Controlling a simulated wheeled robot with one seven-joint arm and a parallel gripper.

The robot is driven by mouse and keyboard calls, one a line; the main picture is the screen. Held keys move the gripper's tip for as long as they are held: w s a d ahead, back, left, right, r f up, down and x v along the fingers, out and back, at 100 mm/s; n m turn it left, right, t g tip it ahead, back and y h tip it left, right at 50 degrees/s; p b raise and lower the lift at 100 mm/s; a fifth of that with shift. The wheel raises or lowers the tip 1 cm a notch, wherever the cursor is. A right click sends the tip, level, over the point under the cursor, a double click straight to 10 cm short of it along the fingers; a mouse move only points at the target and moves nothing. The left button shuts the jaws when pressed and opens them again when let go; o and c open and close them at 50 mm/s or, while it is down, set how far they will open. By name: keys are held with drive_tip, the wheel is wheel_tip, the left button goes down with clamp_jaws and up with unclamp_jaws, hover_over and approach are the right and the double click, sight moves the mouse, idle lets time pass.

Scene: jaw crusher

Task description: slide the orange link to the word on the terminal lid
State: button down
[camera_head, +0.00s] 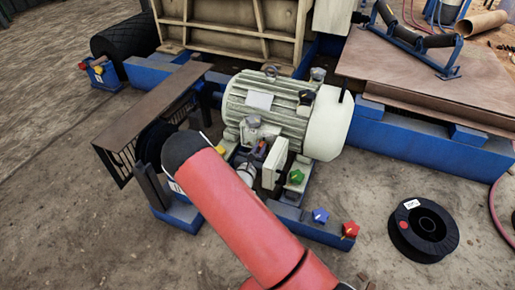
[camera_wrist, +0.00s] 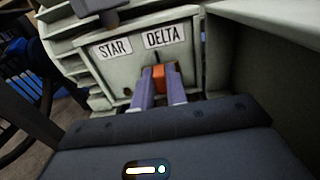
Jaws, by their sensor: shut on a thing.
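The orange link (camera_wrist: 158,80) sits in the wrist view inside the pale terminal box, just below the DELTA label (camera_wrist: 164,35). The STAR label (camera_wrist: 112,48) is to its left. My gripper (camera_wrist: 159,69) is shut on the orange link, with one finger on each side of it. In the head view the terminal box is on the near side of the pale green motor (camera_head: 275,105), with an upright pale plate (camera_head: 275,162) beside it, perhaps the lid. My red arm reaches in from below, and the link cannot be made out there. No word on the lid is readable.
A pale panel (camera_wrist: 280,60) rises close on the right in the wrist view. In the head view, star-shaped knobs, green (camera_head: 296,177), blue (camera_head: 320,215) and red (camera_head: 350,229), stand near the motor. A black spool (camera_head: 424,230) lies on the ground at right.

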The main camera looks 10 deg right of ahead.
drive_tip(key=c, duration=1.4)
unclamp_jaws()
drive_tip(key=shift+s+d, duration=0.15)
drive_tip(key=shift+d, duration=0.1)
drive_tip(key=shift+c, duration=0.2)
drive_tip(key=shift+o, duration=0.2)
drive_tip(key=shift+a, duration=0.15)
